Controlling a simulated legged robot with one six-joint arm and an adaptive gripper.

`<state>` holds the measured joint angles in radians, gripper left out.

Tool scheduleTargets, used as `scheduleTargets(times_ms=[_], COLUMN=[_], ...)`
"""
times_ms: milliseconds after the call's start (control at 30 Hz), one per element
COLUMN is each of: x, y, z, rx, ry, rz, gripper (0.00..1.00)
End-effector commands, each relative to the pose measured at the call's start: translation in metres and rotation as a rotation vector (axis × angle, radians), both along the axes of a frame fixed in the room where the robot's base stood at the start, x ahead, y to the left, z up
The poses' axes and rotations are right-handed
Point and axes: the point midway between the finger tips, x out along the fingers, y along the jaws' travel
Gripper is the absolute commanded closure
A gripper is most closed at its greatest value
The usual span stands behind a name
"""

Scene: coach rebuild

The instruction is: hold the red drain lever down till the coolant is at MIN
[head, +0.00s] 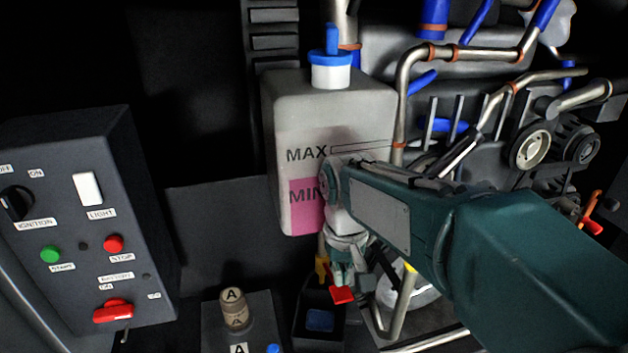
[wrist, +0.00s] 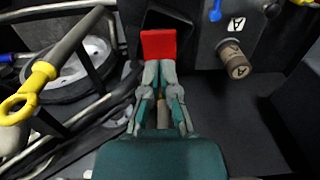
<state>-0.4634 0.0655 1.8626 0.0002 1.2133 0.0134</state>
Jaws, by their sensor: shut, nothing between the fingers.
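The red drain lever (head: 342,294) shows at the lower middle of the head view and at the top middle of the wrist view (wrist: 158,44). My gripper (head: 345,278) is shut and empty, pointing down at the lever. In the wrist view its fingertips (wrist: 159,66) meet or overlap the lever's near edge; I cannot tell whether they press it. The pale coolant tank (head: 350,108) has a blue-and-white cap. Its pink coolant (head: 300,220) stands with its top around the upper part of the MIN lettering, below MAX. My arm hides the right part of the MIN marking.
A dark container with blue inside (head: 320,321) is below the lever. A post marked A (head: 233,310) stands left of it. A yellow ring handle (wrist: 30,95) is left of my gripper. Pipes (head: 403,95) and pulleys (head: 530,148) crowd the right. A switch panel (head: 85,220) is at left.

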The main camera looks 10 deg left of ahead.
Motion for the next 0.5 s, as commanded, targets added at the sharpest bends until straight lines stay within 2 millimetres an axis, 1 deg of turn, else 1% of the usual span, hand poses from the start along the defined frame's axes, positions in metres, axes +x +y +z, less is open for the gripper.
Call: scheduleTargets(times_ms=[333,500], x=[0.0,-0.0002], y=[0.0,-0.0001], z=[-0.0003,-0.0044], rx=[0.0,0.0], ry=[0.0,0.001], rz=[0.0,0.0], gripper=[1.0,1.0])
